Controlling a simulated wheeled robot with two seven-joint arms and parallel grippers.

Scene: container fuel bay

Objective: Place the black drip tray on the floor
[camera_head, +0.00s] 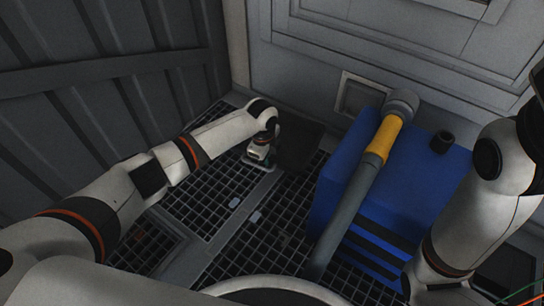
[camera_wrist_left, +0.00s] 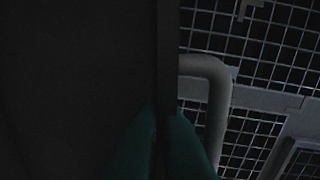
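The black drip tray (camera_head: 300,143) is a dark, flat shape just right of my left gripper (camera_head: 262,162), near the back wall and above or on the grated floor (camera_head: 190,200). In the left wrist view the tray (camera_wrist_left: 75,80) fills the left half as a dark surface with a straight edge. The green-tipped fingers of my left gripper (camera_wrist_left: 162,140) sit on either side of that edge, close against it. I cannot tell whether the tray's underside touches the floor. My right arm comes in at the right; its gripper is out of view.
A bent grey bar (camera_wrist_left: 215,85) shows beside the tray's edge. Open grating lies in front.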

